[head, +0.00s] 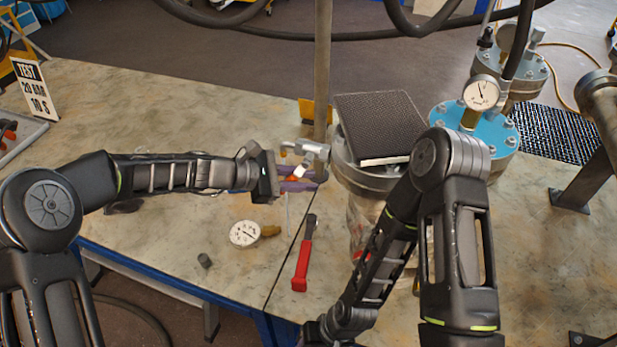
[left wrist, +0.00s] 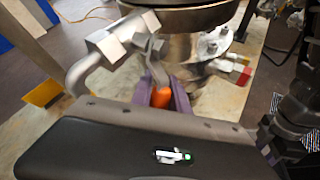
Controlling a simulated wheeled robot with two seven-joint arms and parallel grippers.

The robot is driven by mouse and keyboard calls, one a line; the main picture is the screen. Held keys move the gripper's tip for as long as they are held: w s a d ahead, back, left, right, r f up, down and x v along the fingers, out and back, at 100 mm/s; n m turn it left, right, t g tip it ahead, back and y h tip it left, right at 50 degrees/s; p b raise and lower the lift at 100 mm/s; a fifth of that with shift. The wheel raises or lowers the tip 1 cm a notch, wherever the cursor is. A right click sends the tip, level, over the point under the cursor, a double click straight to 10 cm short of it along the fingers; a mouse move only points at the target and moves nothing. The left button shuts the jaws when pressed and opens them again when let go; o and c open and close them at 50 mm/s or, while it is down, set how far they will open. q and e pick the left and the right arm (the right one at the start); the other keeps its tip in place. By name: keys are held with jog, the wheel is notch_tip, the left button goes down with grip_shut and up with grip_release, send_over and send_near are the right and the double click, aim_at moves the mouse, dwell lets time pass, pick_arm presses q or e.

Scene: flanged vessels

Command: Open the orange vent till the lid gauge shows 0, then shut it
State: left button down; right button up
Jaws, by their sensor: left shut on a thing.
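The orange vent handle (left wrist: 162,97) is between the purple fingers of my left gripper (left wrist: 168,100), which are shut on it. In the head view my left gripper (head: 297,180) reaches in from the left, and only a little of the orange shows. The metal vent valve (head: 309,150) with its bent pipe (left wrist: 88,72) sits at the left side of a flanged vessel (head: 366,180). A round white gauge (head: 481,93) stands on the blue lid (head: 450,120) at the right; its needle points roughly up, but the number is too small to read. My right gripper is not in view.
A dark mesh-topped block (head: 380,125) lies on the vessel. A post (head: 323,70) rises behind the valve. A "TEST 20 BAR 10 S" sign (head: 35,90) stands at the left.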

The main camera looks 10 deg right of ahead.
aim_at(288, 178)
pick_arm(q)
jog(key=shift+w+a+y, duration=0.1)
jog(key=shift+a+y, duration=0.1)
jog(key=shift+y, duration=0.1)
jog(key=c, duration=1.3)
grip_release()
jog(key=shift+o, duration=0.2)
jog(key=shift+b+v, duration=0.6)
jog(key=shift+v, duration=3.3)
